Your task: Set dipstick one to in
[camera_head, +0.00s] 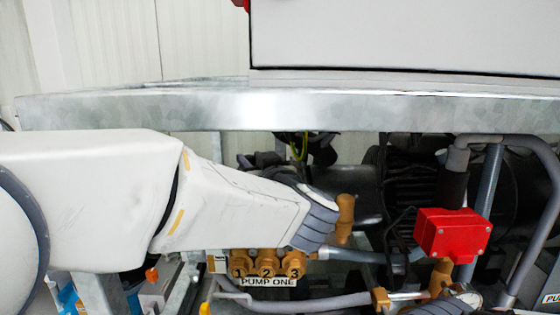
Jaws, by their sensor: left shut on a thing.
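My left arm comes in from the left, and its grey gripper (316,219) is at pump one, just above and right of the brass caps (267,264) numbered 1, 2 and 3. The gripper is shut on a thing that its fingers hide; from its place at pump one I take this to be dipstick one. How far the dipstick sits in the pump cannot be seen. The "PUMP ONE" label (268,282) shows below the caps. My right gripper is not in view.
A galvanised steel beam (290,110) crosses above the arm, under a large pale cabinet (400,35). A brass fitting (345,217) stands close right of the gripper. A red box (452,233), grey pipes (520,147) and a dark motor (410,180) crowd the right side.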

